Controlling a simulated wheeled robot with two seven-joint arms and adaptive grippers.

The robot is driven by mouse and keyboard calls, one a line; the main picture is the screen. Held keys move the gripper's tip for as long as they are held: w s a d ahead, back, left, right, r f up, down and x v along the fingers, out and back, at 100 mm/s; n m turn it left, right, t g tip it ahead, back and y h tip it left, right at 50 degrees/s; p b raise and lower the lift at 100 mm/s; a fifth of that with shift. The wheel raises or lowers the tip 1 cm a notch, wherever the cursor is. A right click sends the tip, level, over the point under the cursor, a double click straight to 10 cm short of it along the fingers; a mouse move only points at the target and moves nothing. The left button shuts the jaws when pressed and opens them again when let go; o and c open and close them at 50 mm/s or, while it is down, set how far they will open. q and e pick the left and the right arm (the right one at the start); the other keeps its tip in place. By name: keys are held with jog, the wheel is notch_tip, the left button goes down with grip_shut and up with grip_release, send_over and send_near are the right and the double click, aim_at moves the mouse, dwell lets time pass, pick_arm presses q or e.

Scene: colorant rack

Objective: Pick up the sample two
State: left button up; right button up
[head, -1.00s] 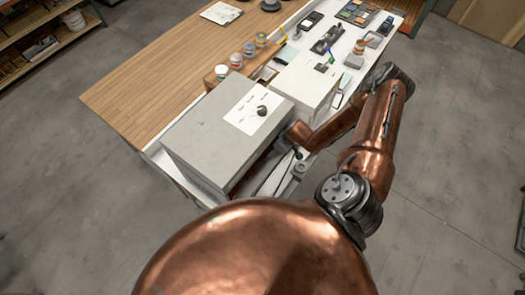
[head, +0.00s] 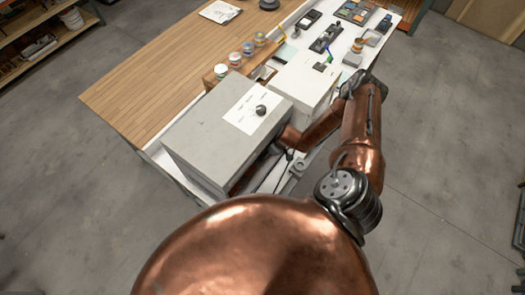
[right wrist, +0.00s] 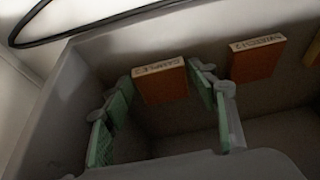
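In the right wrist view, an orange-brown block (right wrist: 160,86) with a pale top edge stands inside a grey bin (right wrist: 190,140). The small lettering on that edge appears to read "SAMPLE 2", but it is blurred. My right gripper (right wrist: 163,108) is open, its green-padded fingers to the left and right of this block with gaps showing. I cannot tell how deep they are relative to it. A similar block (right wrist: 256,62) stands to the right, outside the fingers, its lettering unclear. In the head view my right gripper is hidden by the large grey box (head: 205,120). My left gripper is out of view.
A dark cable (right wrist: 110,20) crosses above the bin. In the head view, a white box (head: 300,82) and several small jars (head: 235,60) stand on the bench. The wooden top (head: 150,75) is largely clear at left.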

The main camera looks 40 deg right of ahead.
jog(key=c, duration=0.7)
jog(key=shift+r, duration=0.3)
